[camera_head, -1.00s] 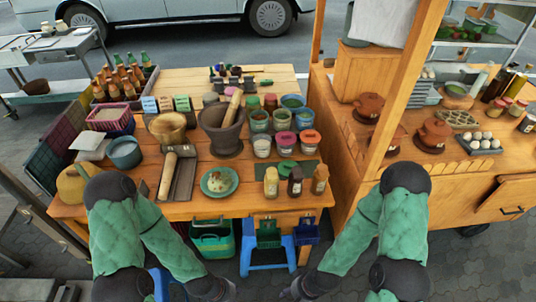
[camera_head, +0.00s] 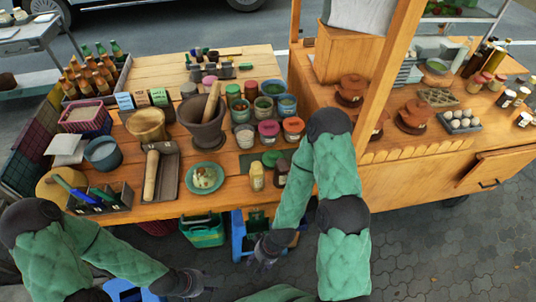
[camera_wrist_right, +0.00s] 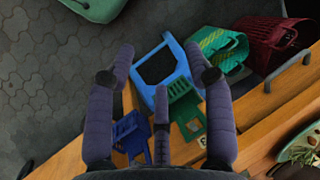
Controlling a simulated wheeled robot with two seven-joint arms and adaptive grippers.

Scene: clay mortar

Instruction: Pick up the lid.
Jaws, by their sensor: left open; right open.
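Several lids are in view, and I cannot tell which one the task means. Brown clay pots with knobbed lids stand on the right-hand counter: one lid (camera_head: 352,82) at the back, one lid (camera_head: 415,107) further front. A flat green piece (camera_head: 271,158) lies behind the small bottles. My left gripper (camera_head: 196,284) is low in front of the table, apart from all lids. My right gripper (camera_head: 262,262) is below the table's front edge; the right wrist view shows its fingers (camera_wrist_right: 160,58) open and empty.
A clay mortar with a pestle (camera_head: 203,132) stands mid-table. A stone slab with a roller (camera_head: 160,172) and a green plate (camera_head: 204,178) lie near the front edge. A blue stool (camera_wrist_right: 160,72) stands under my right gripper.

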